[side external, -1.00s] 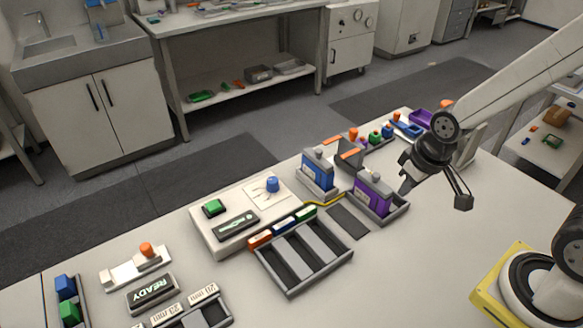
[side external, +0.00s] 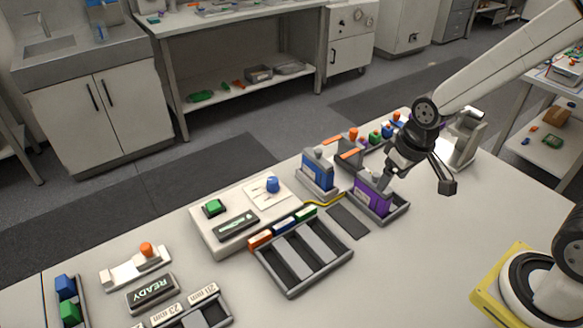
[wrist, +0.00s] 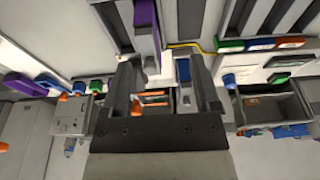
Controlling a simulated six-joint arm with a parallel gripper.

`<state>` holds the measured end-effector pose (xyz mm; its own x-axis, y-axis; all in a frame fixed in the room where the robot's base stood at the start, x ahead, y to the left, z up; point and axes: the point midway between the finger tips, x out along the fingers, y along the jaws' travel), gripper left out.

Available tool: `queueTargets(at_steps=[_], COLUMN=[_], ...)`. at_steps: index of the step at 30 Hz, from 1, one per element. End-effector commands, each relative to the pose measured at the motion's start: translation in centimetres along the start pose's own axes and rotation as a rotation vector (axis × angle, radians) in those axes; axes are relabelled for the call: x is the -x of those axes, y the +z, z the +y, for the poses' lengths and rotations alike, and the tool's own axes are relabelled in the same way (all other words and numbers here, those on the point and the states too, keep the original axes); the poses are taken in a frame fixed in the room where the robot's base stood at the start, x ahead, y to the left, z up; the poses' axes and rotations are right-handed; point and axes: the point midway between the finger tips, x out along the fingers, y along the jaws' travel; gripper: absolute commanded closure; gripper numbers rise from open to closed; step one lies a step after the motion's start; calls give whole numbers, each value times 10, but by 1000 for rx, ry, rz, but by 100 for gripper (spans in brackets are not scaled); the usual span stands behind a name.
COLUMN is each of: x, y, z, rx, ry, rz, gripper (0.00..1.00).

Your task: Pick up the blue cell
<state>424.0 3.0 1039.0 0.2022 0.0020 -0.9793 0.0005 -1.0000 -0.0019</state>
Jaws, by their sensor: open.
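The blue cell (side external: 317,172) stands upright in a grey holder, with a grey cap on top. In the wrist view a blue strip that looks like this cell (wrist: 184,72) shows beside the right finger, mostly hidden. A purple cell (side external: 370,194) stands in the nearer holder to its right, and also shows at the top of the wrist view (wrist: 147,25). My gripper (side external: 415,178) is open and empty. It is above and right of the purple cell, with one finger close to that cell's top; I cannot tell if they touch. It is apart from the blue cell.
A grey slotted tray (side external: 322,278) with orange, blue and green tabs lies in front. A white instrument box (side external: 225,245) is to its left. Small coloured parts (side external: 375,137) stand behind the cells. The table's right front (side external: 420,260) is clear.

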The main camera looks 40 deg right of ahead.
Motion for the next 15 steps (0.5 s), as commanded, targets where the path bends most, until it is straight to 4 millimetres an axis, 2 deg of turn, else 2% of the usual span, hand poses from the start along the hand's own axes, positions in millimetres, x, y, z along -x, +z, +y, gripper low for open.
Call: queueTargets(at_steps=[6, 15], x=[-5, -14], y=[-50, -115], z=[-6, -18], rx=[1, 1], ry=[-2, -3], rz=[-44, -111], gripper=[21, 21])
